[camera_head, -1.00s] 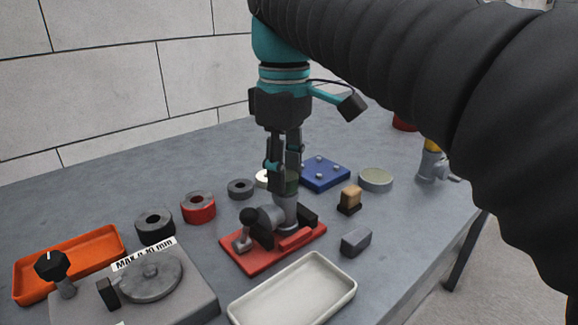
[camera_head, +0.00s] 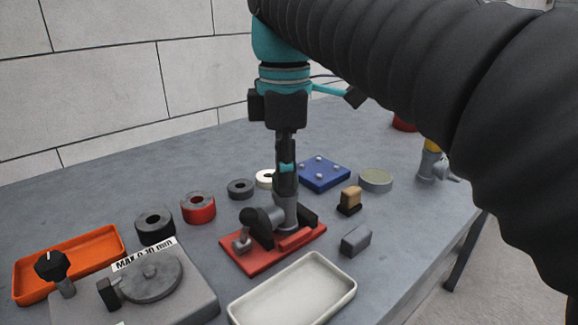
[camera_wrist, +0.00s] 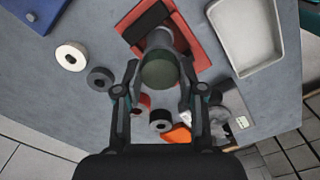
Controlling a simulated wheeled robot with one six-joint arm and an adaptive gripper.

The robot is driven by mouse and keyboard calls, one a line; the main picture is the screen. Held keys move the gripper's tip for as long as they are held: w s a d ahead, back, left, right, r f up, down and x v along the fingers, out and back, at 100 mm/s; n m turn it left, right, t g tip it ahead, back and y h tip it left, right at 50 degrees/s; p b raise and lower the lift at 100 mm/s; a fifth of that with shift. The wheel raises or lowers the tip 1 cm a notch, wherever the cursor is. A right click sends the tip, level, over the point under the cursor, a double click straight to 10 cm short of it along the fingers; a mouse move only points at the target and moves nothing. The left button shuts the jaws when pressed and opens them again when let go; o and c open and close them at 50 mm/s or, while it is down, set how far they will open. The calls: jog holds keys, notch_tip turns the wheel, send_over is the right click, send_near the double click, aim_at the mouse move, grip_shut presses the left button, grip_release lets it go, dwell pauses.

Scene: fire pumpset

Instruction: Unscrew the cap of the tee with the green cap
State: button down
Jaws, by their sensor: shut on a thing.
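The grey tee (camera_head: 287,214) is clamped on a red base plate (camera_head: 256,262), with one branch standing upright. In the wrist view, the dull green cap (camera_wrist: 160,72) sits at the top of the tee (camera_wrist: 159,40), between my two fingertips. My gripper (camera_head: 285,188) points straight down over the upright branch and is shut on the green cap. In the head view the fingers hide most of the cap. I cannot tell how far the cap is unscrewed. The gripper also shows in the wrist view (camera_wrist: 160,68).
An empty white tray (camera_head: 240,312) stands in front, with a grey block (camera_head: 355,240) and a tan-and-black block (camera_head: 349,200) to the right. Rings, a blue plate (camera_head: 323,174) and a round disc (camera_head: 375,179) lie around. An orange tray (camera_head: 108,240) is at left. Another tee (camera_head: 431,165) stands at right.

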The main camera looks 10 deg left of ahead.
jog(key=shift+n, duration=1.3)
jog(key=n, duration=0.2)
jog(key=shift+n, duration=1.3)
jog(key=n, duration=0.2)
jog(key=shift+n, duration=1.3)
